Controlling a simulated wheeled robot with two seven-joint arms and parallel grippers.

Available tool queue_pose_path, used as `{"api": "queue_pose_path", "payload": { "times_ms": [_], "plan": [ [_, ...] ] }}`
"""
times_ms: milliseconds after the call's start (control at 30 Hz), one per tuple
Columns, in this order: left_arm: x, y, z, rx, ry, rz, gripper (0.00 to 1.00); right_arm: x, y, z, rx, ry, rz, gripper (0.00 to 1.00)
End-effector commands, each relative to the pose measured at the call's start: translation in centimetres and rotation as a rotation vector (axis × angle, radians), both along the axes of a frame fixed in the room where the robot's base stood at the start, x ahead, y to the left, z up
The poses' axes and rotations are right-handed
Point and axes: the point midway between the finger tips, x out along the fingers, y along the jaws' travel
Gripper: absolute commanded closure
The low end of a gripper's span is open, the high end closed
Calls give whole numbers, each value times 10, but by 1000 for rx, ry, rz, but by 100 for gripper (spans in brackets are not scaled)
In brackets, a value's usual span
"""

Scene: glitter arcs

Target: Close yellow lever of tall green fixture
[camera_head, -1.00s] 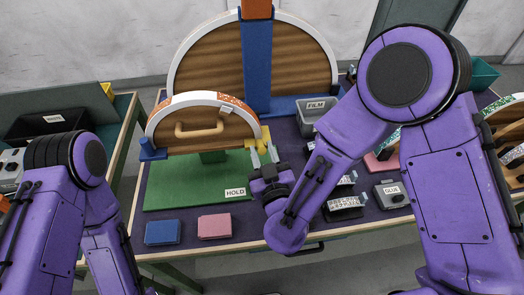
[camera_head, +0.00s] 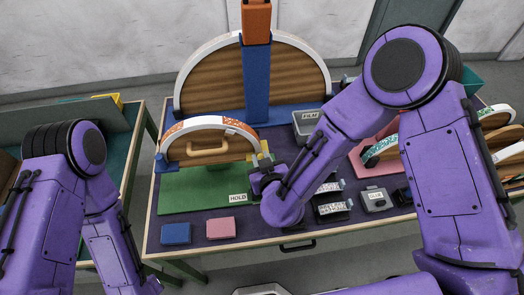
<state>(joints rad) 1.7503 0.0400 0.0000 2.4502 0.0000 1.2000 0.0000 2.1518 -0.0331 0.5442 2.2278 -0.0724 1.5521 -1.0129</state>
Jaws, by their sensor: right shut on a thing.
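The green fixture (camera_head: 203,196) stands on the dark table mat and carries a wooden arc panel (camera_head: 210,147) with a white and orange rim and a curved handle. A blue part (camera_head: 161,163) is at the panel's left end. The yellow lever (camera_head: 264,157) is at its right end, partly hidden by my right gripper. My right gripper (camera_head: 259,164) comes in from the right and is shut on the yellow lever; its fingertips are small and partly covered. My left arm shows at the left edge, but its gripper is out of view.
A taller blue stand (camera_head: 257,85) with a larger wooden arc (camera_head: 216,82) rises behind. A grey FILM bin (camera_head: 305,124), a GLUE box (camera_head: 376,200) and black labelled boxes are at right. Blue (camera_head: 176,233) and pink (camera_head: 221,228) blocks lie in front near the table edge.

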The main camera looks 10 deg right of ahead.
Motion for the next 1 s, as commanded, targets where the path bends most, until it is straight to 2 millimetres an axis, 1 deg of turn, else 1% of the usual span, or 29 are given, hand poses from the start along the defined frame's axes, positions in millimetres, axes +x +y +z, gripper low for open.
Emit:
{"api": "queue_pose_path", "payload": {
  "times_ms": [33, 167, 500, 933, 967, 1000],
  "plan": [
    [0, 0, 13, 0, 0, 0, 52, 2, -1, 9, 2, 26, -4, 100],
    [0, 0, 20, 0, 0, 0, 52, 6, -1, 8, 4, 99, -4, 100],
    [0, 0, 23, 0, 0, 0, 52, 10, 0, 8, 2, 199, -2, 100],
    [0, 0, 23, 0, 0, 0, 52, 10, 0, 8, 1, 207, -1, 100],
    [0, 0, 23, 0, 0, 0, 52, 10, 0, 8, 1, 207, -1, 67],
    [0, 0, 23, 0, 0, 0, 52, 10, 0, 8, 1, 207, -1, 54]
  ]
}}
